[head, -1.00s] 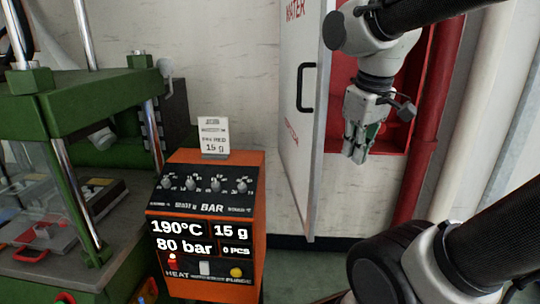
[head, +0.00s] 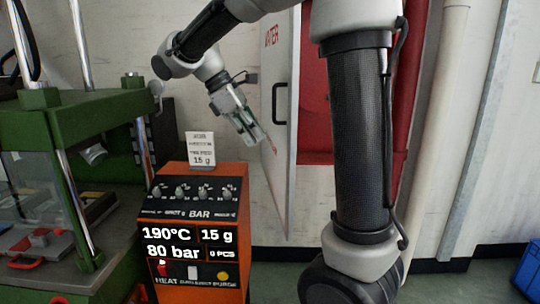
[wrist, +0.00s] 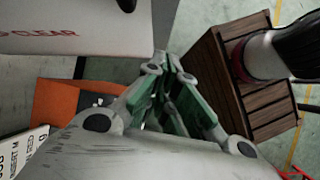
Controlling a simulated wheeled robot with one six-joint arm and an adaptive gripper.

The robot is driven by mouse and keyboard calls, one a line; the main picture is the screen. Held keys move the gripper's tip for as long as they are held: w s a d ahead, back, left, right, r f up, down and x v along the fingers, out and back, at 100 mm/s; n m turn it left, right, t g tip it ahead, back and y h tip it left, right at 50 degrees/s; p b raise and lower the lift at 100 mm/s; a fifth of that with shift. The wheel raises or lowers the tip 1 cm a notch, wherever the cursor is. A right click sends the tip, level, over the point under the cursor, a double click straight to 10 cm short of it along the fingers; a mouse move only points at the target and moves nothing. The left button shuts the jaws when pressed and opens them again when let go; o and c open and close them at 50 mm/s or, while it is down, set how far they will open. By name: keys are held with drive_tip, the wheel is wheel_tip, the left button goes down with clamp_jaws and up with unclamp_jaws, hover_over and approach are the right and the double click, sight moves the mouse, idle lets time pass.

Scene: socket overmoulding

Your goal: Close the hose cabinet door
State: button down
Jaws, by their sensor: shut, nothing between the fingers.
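The white hose cabinet door (head: 277,165) stands open in the head view, swung out to the left of the red cabinet interior (head: 316,110). It has a black handle (head: 280,104) and red lettering. My gripper (head: 258,138) is at the left, handle side of the door, with its fingers shut and pointing down to the right. The fingers overlap the door's left edge in the picture; I cannot tell whether they touch it. In the wrist view the shut fingers (wrist: 172,82) hold nothing, and the door face (wrist: 75,28) shows at upper left.
The orange control box (head: 200,230) with a card (head: 201,150) on top stands just below my gripper. A green press (head: 75,125) is at left. A red pipe (head: 408,90) and a pale pipe (head: 448,110) run right of the cabinet. A blue bin (head: 528,270) is at far right.

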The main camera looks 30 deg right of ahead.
drive_tip(key=w+a+n+g+h, duration=0.1)
drive_tip(key=w+a+n+h, duration=0.1)
drive_tip(key=w+a+n, duration=0.3)
drive_tip(key=m, duration=0.2)
approach(285, 165)
wheel_tip(285, 165, down, 4)
drive_tip(key=d, duration=0.2)
drive_tip(key=shift+s+d, duration=0.4)
